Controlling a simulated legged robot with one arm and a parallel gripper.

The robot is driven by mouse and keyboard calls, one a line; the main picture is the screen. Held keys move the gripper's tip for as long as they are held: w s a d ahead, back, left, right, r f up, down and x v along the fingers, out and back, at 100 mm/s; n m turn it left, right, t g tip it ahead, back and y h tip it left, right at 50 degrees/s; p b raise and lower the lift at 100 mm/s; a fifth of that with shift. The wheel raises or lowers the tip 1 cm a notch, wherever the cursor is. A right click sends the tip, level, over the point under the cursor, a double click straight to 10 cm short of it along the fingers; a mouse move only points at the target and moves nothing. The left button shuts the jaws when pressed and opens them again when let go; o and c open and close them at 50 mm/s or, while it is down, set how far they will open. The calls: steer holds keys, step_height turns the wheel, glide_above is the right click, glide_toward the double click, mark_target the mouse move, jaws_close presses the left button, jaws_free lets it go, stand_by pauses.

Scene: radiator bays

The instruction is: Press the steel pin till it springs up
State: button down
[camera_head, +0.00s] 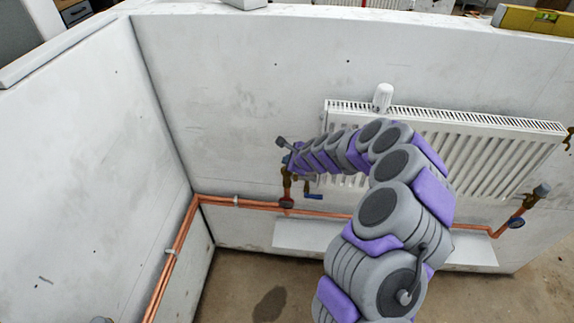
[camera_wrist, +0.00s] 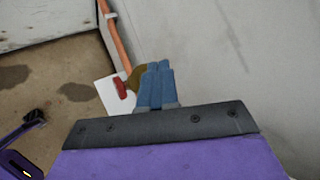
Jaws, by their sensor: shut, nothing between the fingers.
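The steel pin cannot be made out in either view. A brass valve (camera_head: 287,185) stands on the copper pipe at the radiator's left end, and the far end of my arm covers its top. In the wrist view, my gripper (camera_wrist: 158,68) is shut, its blue fingers together with nothing between them. A brass part (camera_wrist: 133,76) of the valve shows just beyond and left of the fingers, with a red handle (camera_wrist: 121,88). The fingers hide the rest, so I cannot tell whether they touch it.
A white radiator (camera_head: 480,150) hangs on the wall to the right, with a white valve head (camera_head: 382,97) standing on its top. Copper pipes (camera_head: 176,245) run along the left wall and behind the valve. A blue lever (camera_head: 313,196) sits low beside the valve. A level (camera_head: 535,20) lies on the wall top.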

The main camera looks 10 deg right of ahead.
steer(key=shift+r, duration=0.45)
steer(key=shift+p, duration=0.3)
step_height(320, 180, up, 5)
steer(key=p, duration=0.4)
stand_by(0.6)
